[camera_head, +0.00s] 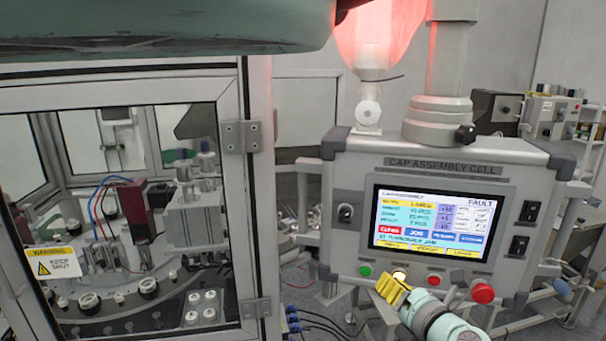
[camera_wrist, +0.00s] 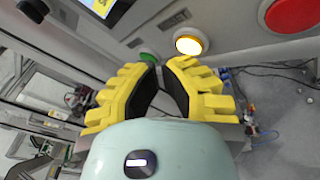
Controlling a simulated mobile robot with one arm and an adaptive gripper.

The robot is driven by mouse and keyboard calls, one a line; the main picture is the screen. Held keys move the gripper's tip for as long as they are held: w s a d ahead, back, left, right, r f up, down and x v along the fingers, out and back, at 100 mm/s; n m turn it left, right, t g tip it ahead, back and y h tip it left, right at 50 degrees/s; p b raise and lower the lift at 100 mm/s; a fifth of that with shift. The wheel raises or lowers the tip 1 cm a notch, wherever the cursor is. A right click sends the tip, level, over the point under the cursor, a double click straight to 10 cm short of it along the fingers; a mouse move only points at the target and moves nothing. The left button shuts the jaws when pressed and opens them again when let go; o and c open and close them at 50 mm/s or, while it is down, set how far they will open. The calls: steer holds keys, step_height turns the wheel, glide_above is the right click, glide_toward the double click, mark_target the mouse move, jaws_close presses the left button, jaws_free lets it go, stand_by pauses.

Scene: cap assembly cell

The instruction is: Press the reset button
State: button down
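The control panel (camera_head: 335,205) carries a row of buttons under its screen: a green button (camera_head: 365,270), a lit yellow-white button (camera_head: 399,275), a red button (camera_head: 434,280) and a larger red mushroom button (camera_head: 482,293). My gripper (camera_head: 388,288), with yellow fingers, is just below the lit button in the head view. In the wrist view, my gripper (camera_wrist: 160,66) has its fingertips nearly together, with nothing between them. The lit button (camera_wrist: 188,42) is just beyond the right fingertip. The green button (camera_wrist: 149,57) is partly hidden by the left finger. Contact cannot be told.
The screen (camera_head: 432,225) shows FAULT. A red button (camera_wrist: 290,14) is at the upper right of the wrist view. A glazed machine enclosure (camera_head: 258,190) stands left of the panel. Cables (camera_head: 320,325) lie on the floor below. A red-lit lamp (camera_head: 375,40) is above.

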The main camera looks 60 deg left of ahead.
steer(key=shift+w, duration=0.1)
stand_by(0.3)
steer(key=shift+w+a, duration=0.25)
steer(key=shift+a, duration=0.05)
stand_by(0.5)
steer(key=shift+s, duration=0.1)
steer(key=shift+s+d, duration=0.25)
steer(key=shift+s, duration=0.05)
steer(key=s+d, duration=0.4)
steer(key=shift+s+b, duration=0.25)
steer(key=shift+b, duration=0.1)
stand_by(0.3)
stand_by(0.5)
